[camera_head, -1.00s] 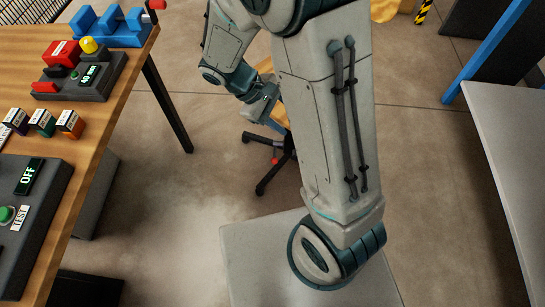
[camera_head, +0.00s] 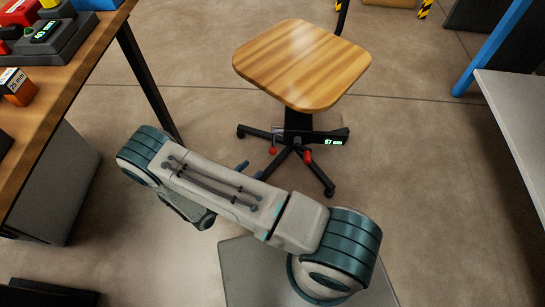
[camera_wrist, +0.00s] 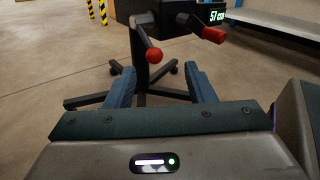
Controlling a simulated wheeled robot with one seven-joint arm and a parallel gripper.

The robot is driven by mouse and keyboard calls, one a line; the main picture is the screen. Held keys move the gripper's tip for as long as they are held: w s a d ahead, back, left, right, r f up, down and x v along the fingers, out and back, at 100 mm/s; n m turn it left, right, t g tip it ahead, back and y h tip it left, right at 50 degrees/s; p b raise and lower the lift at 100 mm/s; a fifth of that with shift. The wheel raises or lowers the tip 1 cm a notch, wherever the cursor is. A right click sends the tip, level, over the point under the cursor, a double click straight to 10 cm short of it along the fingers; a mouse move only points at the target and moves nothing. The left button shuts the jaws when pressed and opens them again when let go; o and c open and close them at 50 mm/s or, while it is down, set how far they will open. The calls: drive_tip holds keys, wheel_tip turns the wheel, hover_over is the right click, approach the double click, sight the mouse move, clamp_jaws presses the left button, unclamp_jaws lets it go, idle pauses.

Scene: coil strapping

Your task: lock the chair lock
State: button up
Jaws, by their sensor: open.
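A swivel chair (camera_head: 302,62) with a striped wooden seat and black star base stands on the floor. Under its seat are two red-tipped levers, a ball knob (camera_wrist: 154,55) on a rod and a red handle (camera_wrist: 215,36). They also show as the left red tip (camera_head: 272,151) and the right red tip (camera_head: 308,157) in the head view. I cannot tell which one is the lock. A small display reading about 57 cm (camera_wrist: 217,15) is beside the right handle. My gripper (camera_wrist: 160,78) is open and empty, its blue fingers apart below the ball knob, not visibly touching it.
A wooden workbench (camera_head: 85,75) with control boxes (camera_head: 60,35) is at the left, its black leg (camera_head: 147,80) near my arm. A grey table (camera_head: 515,125) with a blue post is at the right. The floor between is open.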

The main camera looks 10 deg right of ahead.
sight(273, 150)
drive_tip(key=shift+n+t+y, duration=0.3)
drive_tip(key=shift+n+t, duration=0.4)
drive_tip(key=shift+t, duration=0.1)
drive_tip(key=f+b+x, duration=0.1)
drive_tip(key=x, duration=0.3)
drive_tip(key=f+b+x, duration=0.1)
drive_tip(key=x, duration=0.3)
drive_tip(key=f+b+x, duration=0.1)
drive_tip(key=b+x, duration=0.1)
drive_tip(key=x, duration=0.3)
drive_tip(key=shift+d+f, duration=0.1)
clamp_jaws()
